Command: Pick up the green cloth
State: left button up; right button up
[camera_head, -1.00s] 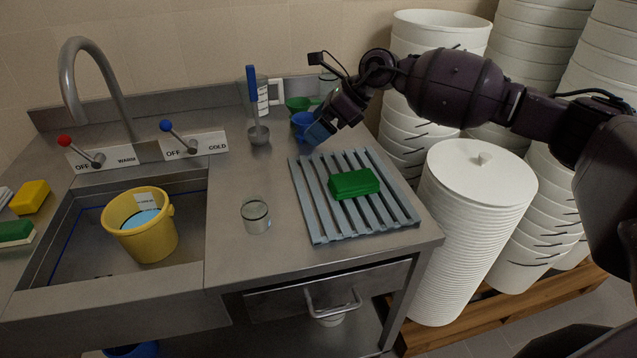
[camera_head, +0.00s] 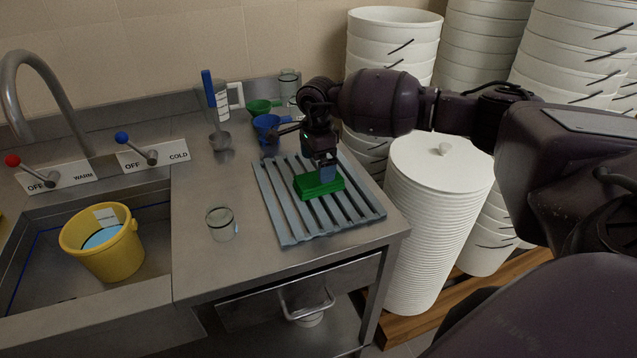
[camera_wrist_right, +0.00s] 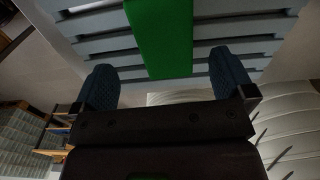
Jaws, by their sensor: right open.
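The green cloth (camera_head: 312,187) is a folded block lying on the grey slatted rack (camera_head: 278,222) on the steel counter. My right gripper (camera_head: 325,172) is right over the cloth, fingers pointing down, and hides part of its top. In the right wrist view the cloth (camera_wrist_right: 162,38) lies ahead, between the lines of the two open, blue-padded fingers (camera_wrist_right: 165,85). The fingers stand apart from it on both sides there. My left gripper is not in view.
A glass jar (camera_head: 221,223) stands left of the rack. A blue jug (camera_head: 267,128), green scoop (camera_head: 262,106) and ladle (camera_head: 219,140) are behind it. A yellow bucket (camera_head: 104,243) sits in the sink. White tub stacks (camera_head: 432,235) stand right of the counter.

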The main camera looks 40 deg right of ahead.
aim_at(308, 186)
jog(key=shift+w+d+f, duration=0.1)
jog(key=shift+d+f, duration=0.05)
jog(key=shift+f, duration=1.35)
jog(key=shift+w+d+f, duration=0.1)
jog(key=shift+d+f, duration=0.05)
jog(key=shift+f, duration=1.35)
jog(key=c, duration=1)
